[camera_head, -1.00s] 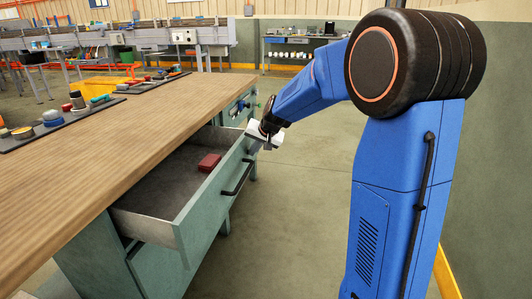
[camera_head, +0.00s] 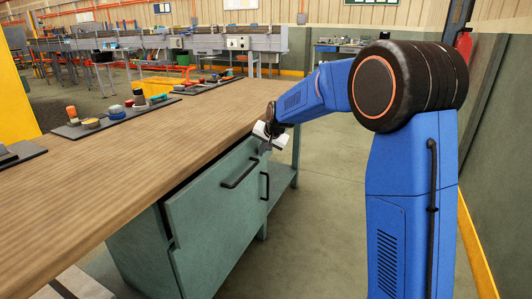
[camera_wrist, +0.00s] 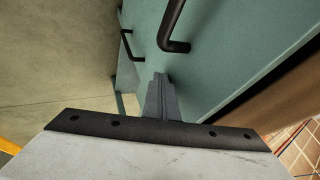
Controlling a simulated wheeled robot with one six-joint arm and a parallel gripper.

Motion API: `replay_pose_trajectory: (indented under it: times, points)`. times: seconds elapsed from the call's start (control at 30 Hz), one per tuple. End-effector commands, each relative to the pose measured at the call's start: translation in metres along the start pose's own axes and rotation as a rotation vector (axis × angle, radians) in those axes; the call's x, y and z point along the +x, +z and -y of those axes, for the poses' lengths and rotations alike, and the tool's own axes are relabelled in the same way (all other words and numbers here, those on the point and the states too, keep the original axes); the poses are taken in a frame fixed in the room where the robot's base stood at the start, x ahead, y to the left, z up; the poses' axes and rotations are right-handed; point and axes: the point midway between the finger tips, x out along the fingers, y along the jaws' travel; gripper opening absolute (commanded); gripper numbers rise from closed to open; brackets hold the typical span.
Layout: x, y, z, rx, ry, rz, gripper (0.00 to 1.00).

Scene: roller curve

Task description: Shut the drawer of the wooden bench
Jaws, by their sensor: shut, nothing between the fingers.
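The wooden bench (camera_head: 130,150) has a brown top and a teal body. Its teal drawer front (camera_head: 205,205) stands close against the body, with a dark gap under the bench top. The drawer's inside is out of sight, and I cannot tell whether the front is fully flush. The black drawer handle (camera_head: 240,173) is on the front; it also shows in the wrist view (camera_wrist: 172,30). My gripper (camera_head: 265,138) is shut and empty at the far upper part of the front. In the wrist view, its fingers (camera_wrist: 162,100) are against or very near the teal face.
A second black handle (camera_head: 266,186) is beyond the drawer handle. Trays with small parts (camera_head: 115,118) lie on the bench top. A grey-green wall (camera_head: 500,150) with a yellow strip runs along the right. Floor (camera_head: 325,200) is clear between bench and arm.

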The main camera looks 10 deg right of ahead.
Motion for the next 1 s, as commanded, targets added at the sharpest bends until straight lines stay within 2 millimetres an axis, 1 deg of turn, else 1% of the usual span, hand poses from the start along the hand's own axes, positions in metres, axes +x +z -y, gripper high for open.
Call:
replay_pose_trajectory:
  times: [0.33, 0.47, 0.57, 0.67, 1.0]
  points:
    - [0.0, 0.0, 0.0, 0.0, 0.0, 0.0, 0.0]
    - [-0.005, 0.0, 0.0, 0.0, -0.001, -0.001, 0.0]
    - [-0.017, -0.001, 0.001, 0.0, -0.002, -0.003, 0.0]
    - [-0.033, -0.001, 0.0, 0.0, -0.002, -0.002, 0.0]
    - [-0.101, -0.001, 0.001, 0.0, -0.003, -0.003, 0.0]
